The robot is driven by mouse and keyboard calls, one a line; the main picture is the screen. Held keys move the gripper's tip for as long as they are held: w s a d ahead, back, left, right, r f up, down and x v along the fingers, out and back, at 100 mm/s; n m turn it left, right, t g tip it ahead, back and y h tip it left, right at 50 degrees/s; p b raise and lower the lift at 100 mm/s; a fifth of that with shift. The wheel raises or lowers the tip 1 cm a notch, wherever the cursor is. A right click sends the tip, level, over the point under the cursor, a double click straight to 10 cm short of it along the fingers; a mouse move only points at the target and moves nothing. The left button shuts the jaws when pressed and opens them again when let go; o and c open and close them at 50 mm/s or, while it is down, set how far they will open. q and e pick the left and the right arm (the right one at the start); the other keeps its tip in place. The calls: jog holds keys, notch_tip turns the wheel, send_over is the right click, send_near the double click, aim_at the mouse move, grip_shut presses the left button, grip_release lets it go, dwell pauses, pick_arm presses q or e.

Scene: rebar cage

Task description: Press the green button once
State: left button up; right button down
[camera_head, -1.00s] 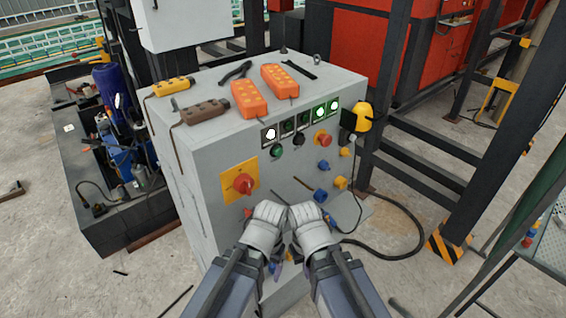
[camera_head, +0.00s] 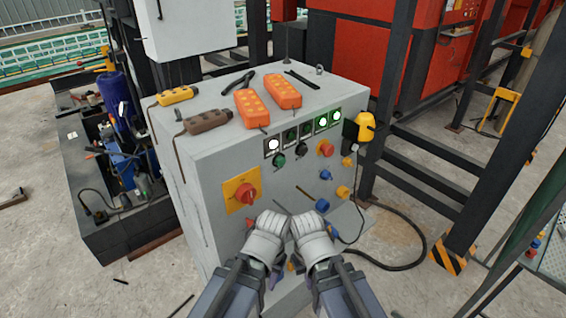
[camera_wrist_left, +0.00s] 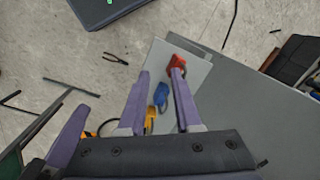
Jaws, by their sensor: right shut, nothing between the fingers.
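The green button (camera_head: 279,160) is a small round knob on the front face of the grey control cabinet (camera_head: 215,165), below the left end of a row of indicator lamps. A black knob (camera_head: 301,150) and a red mushroom button (camera_head: 325,149) sit to its right. My left gripper (camera_head: 268,270) and my right gripper (camera_head: 306,262) are side by side in front of the cabinet, below and apart from the green button. Their fingertips are mostly hidden in the head view. In the left wrist view my left gripper (camera_wrist_left: 160,72) shows a gap between its purple fingers, with nothing held.
A red rotary switch (camera_head: 246,193) on a yellow plate is left of my grippers. Blue sockets (camera_head: 322,205) and yellow sockets (camera_head: 342,192) are to the right. Orange pendants (camera_head: 251,108) lie on the cabinet top. Dark steel posts (camera_head: 490,150) stand at the right.

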pick_arm(q)
grip_shut()
dwell(1.1)
